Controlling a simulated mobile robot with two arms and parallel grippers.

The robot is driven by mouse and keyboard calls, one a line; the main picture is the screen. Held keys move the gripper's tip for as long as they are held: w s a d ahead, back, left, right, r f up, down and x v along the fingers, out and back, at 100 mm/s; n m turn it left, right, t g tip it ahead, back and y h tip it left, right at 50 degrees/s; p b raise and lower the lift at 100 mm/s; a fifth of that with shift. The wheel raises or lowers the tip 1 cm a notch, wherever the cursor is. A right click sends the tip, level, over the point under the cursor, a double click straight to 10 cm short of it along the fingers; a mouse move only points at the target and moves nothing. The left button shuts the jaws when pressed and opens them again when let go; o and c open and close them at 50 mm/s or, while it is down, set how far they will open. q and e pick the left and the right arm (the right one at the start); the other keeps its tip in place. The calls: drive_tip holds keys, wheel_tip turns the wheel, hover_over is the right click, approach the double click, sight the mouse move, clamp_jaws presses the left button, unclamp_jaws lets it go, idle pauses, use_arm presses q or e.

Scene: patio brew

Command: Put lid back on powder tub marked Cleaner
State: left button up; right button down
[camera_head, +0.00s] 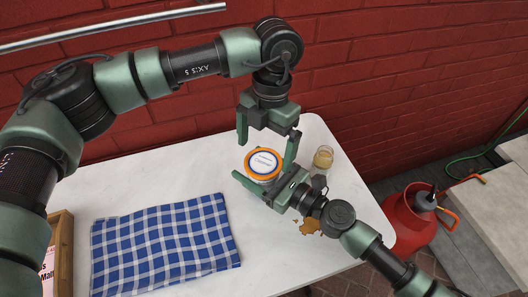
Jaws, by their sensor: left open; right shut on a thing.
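The powder tub (259,179) stands near the back middle of the white table. An orange-rimmed round lid (263,161) with a white and blue label reading Cleaner shows on top of it. It looks level, but whether it is fully seated I cannot tell. My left gripper (265,156) points down from above, open, with one finger at each side of the lid. My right gripper (257,180) reaches in low from the front right and is shut on the tub, below the orange rim. Its fingers hide much of the tub's side.
A small glass jar (323,157) with yellowish contents stands right of the tub. A brown spill (309,227) lies by my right arm. A blue checked cloth (165,245) covers the front left, beside a wooden crate (62,255). A brick wall (400,80) rises behind the table.

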sight(276, 181)
use_arm(q)
wheel_tip(276, 181, up, 10)
drive_tip(key=w, duration=0.1)
drive_tip(key=shift+d, duration=0.4)
drive_tip(key=shift+f, duration=0.1)
use_arm(e)
drive_tip(key=shift+c, duration=0.4)
unclamp_jaws()
drive_tip(key=b+v, duration=0.2)
drive_tip(key=v, duration=0.4)
drive_tip(key=shift+s+d+f, duration=0.15)
drive_tip(key=shift+s+d, duration=0.1)
drive_tip(key=shift+d, duration=0.05)
use_arm(q)
drive_tip(key=shift+f, duration=1.1)
use_arm(e)
drive_tip(key=shift+s+d, duration=0.35)
drive_tip(key=shift+d, duration=0.1)
